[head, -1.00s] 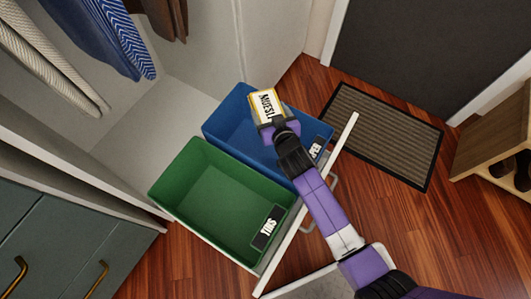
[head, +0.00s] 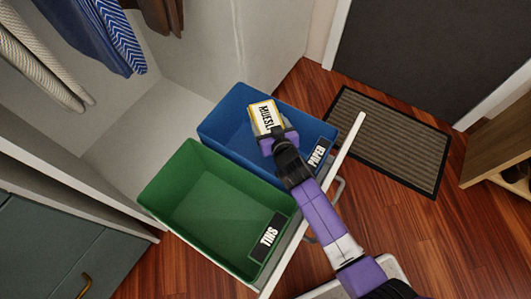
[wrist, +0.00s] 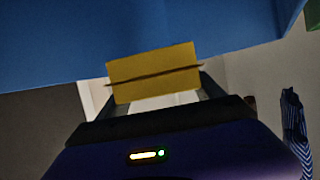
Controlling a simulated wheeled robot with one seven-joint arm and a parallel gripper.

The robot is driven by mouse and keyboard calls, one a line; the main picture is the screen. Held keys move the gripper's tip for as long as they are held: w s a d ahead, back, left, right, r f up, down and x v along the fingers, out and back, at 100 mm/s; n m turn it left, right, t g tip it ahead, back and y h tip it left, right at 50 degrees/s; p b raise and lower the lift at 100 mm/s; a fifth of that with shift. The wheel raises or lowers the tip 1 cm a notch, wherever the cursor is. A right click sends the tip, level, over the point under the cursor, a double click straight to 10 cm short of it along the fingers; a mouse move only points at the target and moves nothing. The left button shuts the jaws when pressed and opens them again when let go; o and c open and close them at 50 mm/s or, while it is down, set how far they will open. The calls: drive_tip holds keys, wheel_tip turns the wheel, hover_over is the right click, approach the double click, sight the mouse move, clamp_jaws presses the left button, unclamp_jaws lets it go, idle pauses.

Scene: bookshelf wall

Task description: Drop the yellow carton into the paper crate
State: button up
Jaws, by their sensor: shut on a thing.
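The yellow carton (head: 265,116), with a white face marked MUESLI, is held at the end of my arm in the head view. My gripper (head: 275,134) is shut on it. The carton appears over the blue crate (head: 227,128), which is labelled PAPER; how high it is above the crate's floor I cannot tell. In the wrist view the yellow end of the carton (wrist: 153,72) sits between the fingers of my gripper (wrist: 155,92), with a blue surface (wrist: 60,40) behind it.
A green crate (head: 205,212) labelled TINS stands next to the blue one, and looks empty. Both sit in a pulled-out drawer with a white front (head: 345,150). Clothes (head: 100,35) hang at the upper left. A doormat (head: 390,140) lies on the wooden floor to the right.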

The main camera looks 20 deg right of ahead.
drive_tip(key=o, duration=1.4)
drive_tip(key=shift+p+v, duration=1.15)
drive_tip(key=shift+v, duration=2.75)
